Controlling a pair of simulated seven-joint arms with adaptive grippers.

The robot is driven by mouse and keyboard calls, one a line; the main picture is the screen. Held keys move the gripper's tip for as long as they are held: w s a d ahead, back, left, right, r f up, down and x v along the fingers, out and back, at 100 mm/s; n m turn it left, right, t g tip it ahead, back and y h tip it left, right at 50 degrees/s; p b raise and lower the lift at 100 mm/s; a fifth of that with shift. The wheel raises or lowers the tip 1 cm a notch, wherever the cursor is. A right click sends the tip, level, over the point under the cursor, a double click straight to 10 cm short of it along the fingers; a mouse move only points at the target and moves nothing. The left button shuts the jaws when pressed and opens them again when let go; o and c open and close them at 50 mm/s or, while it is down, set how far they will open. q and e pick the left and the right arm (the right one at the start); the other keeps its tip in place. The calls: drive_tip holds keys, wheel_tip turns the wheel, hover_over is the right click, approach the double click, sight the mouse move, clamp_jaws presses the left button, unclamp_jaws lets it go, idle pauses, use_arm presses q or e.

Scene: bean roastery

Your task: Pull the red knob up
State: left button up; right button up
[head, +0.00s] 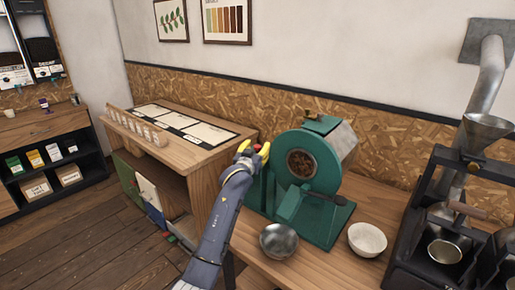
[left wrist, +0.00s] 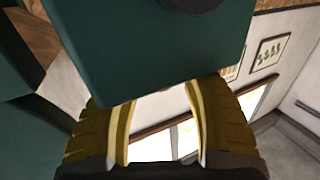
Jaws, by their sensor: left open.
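The red knob is not clearly visible. A small reddish patch between the yellow fingers of my left gripper (head: 254,151) may be part of it, but I cannot tell. This gripper is open at the left side of the green roaster (head: 321,176), beside its drum front. In the left wrist view, the two yellow fingers (left wrist: 160,100) are spread apart, and a dark green block (left wrist: 155,45) of the machine fills the space just beyond their tips. I cannot tell whether they touch it. My right gripper is not in view.
A metal bowl (head: 279,241) and a white bowl (head: 367,240) stand on the wooden table (head: 300,272) in front of the roaster. A dark machine with a funnel (head: 487,126) stands at the right. A wooden cabinet (head: 205,170) stands to the left.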

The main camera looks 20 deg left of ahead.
use_arm(q)
drive_tip(key=shift+w, duration=0.25)
